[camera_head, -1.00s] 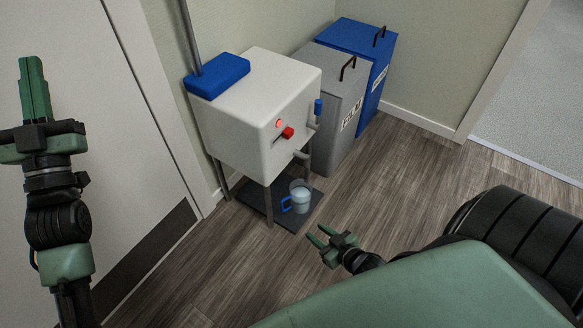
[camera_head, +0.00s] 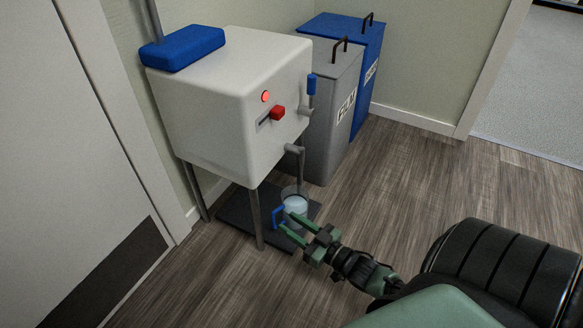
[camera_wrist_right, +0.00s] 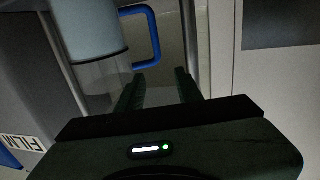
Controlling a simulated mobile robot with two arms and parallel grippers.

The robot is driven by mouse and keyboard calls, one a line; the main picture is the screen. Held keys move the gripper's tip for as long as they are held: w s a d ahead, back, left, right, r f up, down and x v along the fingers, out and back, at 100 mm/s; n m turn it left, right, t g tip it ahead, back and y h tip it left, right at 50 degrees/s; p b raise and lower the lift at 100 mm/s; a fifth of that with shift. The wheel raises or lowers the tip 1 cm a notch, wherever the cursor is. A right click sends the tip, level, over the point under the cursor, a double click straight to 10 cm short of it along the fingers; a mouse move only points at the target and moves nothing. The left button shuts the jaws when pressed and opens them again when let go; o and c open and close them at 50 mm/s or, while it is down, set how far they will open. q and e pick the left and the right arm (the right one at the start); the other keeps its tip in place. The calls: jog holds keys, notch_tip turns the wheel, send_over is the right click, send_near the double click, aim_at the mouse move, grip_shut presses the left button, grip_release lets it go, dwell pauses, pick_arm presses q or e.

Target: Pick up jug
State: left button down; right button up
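The jug (camera_head: 295,203) is clear with pale blue contents and a blue handle (camera_head: 278,217). It stands upright on the dark base under the white machine, below its spout. My right gripper (camera_head: 286,226) is close in front of the jug, its open fingers pointing at the handle side. In the right wrist view the jug (camera_wrist_right: 95,35) is at upper left and its blue handle (camera_wrist_right: 154,40) lies just beyond the two spread fingers (camera_wrist_right: 158,85), with nothing between them. My left gripper is out of the head view.
The white machine (camera_head: 235,110) has a red lever, a red light and thin legs around the dark base (camera_head: 235,222). A grey bin (camera_head: 330,125) marked FILM and a blue bin (camera_head: 335,27) stand behind it. Wood floor (camera_head: 400,180) on the right is open.

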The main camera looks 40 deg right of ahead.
jog(key=b, duration=0.4)
send_near(273, 227)
jog(key=w, duration=0.1)
jog(key=w+r, duration=0.1)
jog(key=w, duration=0.1)
jog(key=shift+r, duration=0.15)
jog(key=w+b, duration=0.1)
jog(key=w, duration=0.1)
jog(key=w+a+b, duration=0.1)
jog(key=w, duration=0.1)
jog(key=w+b, duration=0.1)
jog(key=w, duration=0.1)
jog(key=shift+w+a+r, duration=0.15)
jog(key=shift+w+r, duration=0.15)
jog(key=shift+r, duration=0.05)
jog(key=shift+w+r+b, duration=0.15)
jog(key=shift+w+b, duration=0.2)
jog(key=shift+c, duration=0.4)
grip_shut()
jog(key=shift+r, duration=0.1)
